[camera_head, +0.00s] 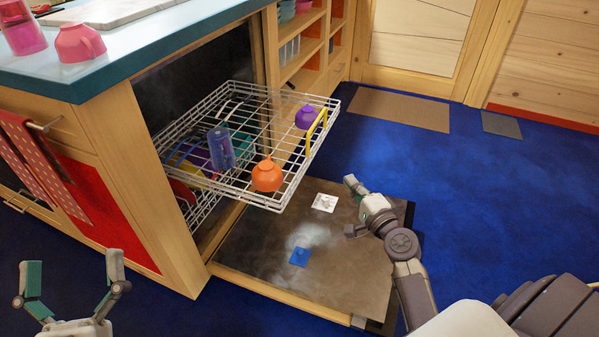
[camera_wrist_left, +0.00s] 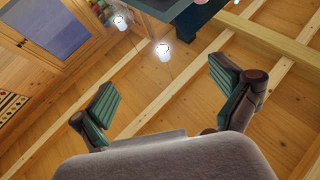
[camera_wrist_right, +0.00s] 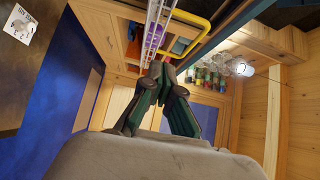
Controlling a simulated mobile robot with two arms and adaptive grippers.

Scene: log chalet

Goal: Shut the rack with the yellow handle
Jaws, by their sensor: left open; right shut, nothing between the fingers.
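The upper wire rack (camera_head: 243,196) is pulled out of the dishwasher, over its lowered door (camera_head: 345,255). The yellow handle (camera_head: 316,134) stands on the rack's outer edge; it also shows in the right wrist view (camera_wrist_right: 205,35). An orange cup (camera_head: 267,177), a purple cup (camera_head: 306,117) and a blue tumbler (camera_head: 221,148) are in the rack, with plates behind. My right gripper (camera_head: 350,207) is shut and empty, outside and below the handle, apart from it. My left gripper (camera_head: 70,270) is open and empty at lower left, away from the rack; its fingers show in the left wrist view (camera_wrist_left: 160,85).
A lower rack (camera_head: 202,208) sits inside the dishwasher. A blue item (camera_head: 299,257) and a white label (camera_head: 325,202) are on the door. The counter (camera_head: 120,62) holds a pink cup (camera_head: 80,43). Blue floor (camera_head: 480,215) is clear to the right.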

